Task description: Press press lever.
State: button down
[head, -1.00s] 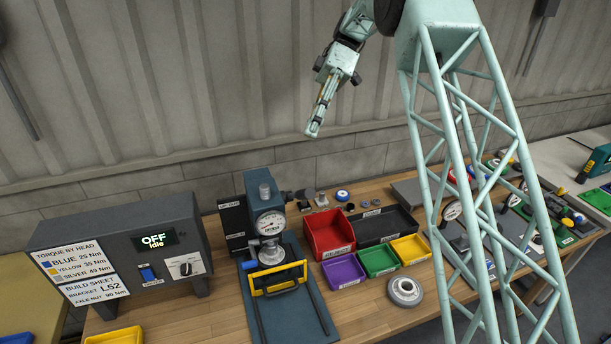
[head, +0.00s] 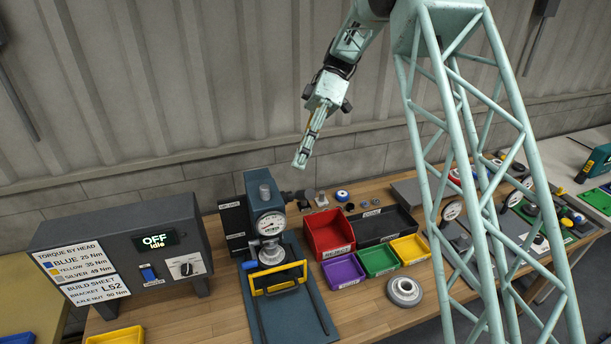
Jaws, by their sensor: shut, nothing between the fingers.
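The press (head: 256,192) is a blue-grey column with a round dial gauge (head: 270,224), standing on a blue base plate (head: 310,300) on the bench. A dark part (head: 292,195) sticks out from the right of the press head and may be the press lever; I cannot tell for sure. A yellow bar frame (head: 279,279) stands at the front of the press. My gripper (head: 301,163) is shut and empty, pointing down, in the air above and a little right of the press head in the picture. It appears apart from the press.
A control box (head: 120,255) with a display reading OFF idle stands left of the press. Red (head: 328,235), black (head: 385,227), purple (head: 343,271), green (head: 379,260) and yellow (head: 410,249) bins sit to the right. A grey round part (head: 405,291) lies in front of them.

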aim_at(301, 191)
jog(key=shift+s+d+f+p, duration=0.15)
jog(key=shift+s+d+f, duration=0.15)
jog(key=shift+s+f, duration=0.5)
jog(key=shift+s+d+f+p, duration=0.15)
jog(key=shift+s+d+f, duration=0.15)
jog(key=shift+s+f, duration=0.45)
jog(key=shift+w+d+f+b, duration=0.1)
jog(key=shift+f+b, duration=0.2)
jog(key=shift+f, duration=0.05)
